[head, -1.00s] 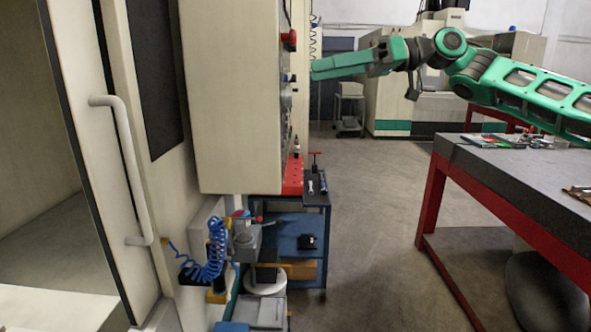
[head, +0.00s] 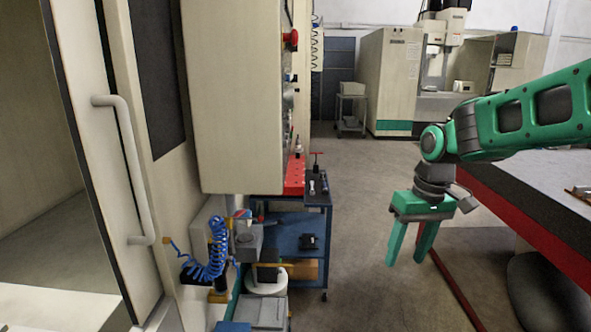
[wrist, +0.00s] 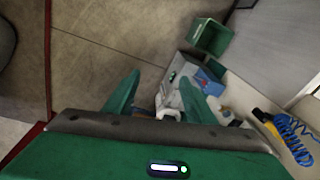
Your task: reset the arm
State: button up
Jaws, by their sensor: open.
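My gripper (head: 408,255) hangs from my green arm at the right of the head view, pointing down over the floor. Its two green fingers are apart and nothing is between them. It is in the aisle, just left of the red-framed table. In the wrist view my gripper (wrist: 152,92) shows its two fingers spread, with floor and, farther off, part of a cart with items behind them.
A red-framed table (head: 555,190) with a dark top stands at right, below my arm. A blue cart (head: 285,225) with tools stands left of the aisle beside a large machine (head: 232,95) with a door handle (head: 130,170). The floor (head: 350,200) between is clear.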

jog(key=s+d+f+m, duration=0.1)
jog(key=s+d+m, duration=0.3)
jog(key=s+d, duration=0.4)
jog(key=s+d+f+m+h, duration=0.1)
jog(key=s+d+m, duration=0.4)
jog(key=s, duration=1.2)
jog(key=d+f, duration=0.1)
jog(key=d, duration=0.2)
jog(key=shift+s+d+f+g, duration=0.2)
jog(key=shift+s+g, duration=0.1)
jog(key=shift+s, duration=0.1)
jog(key=shift+w+f, duration=0.25)
jog(key=shift+w, duration=0.4)
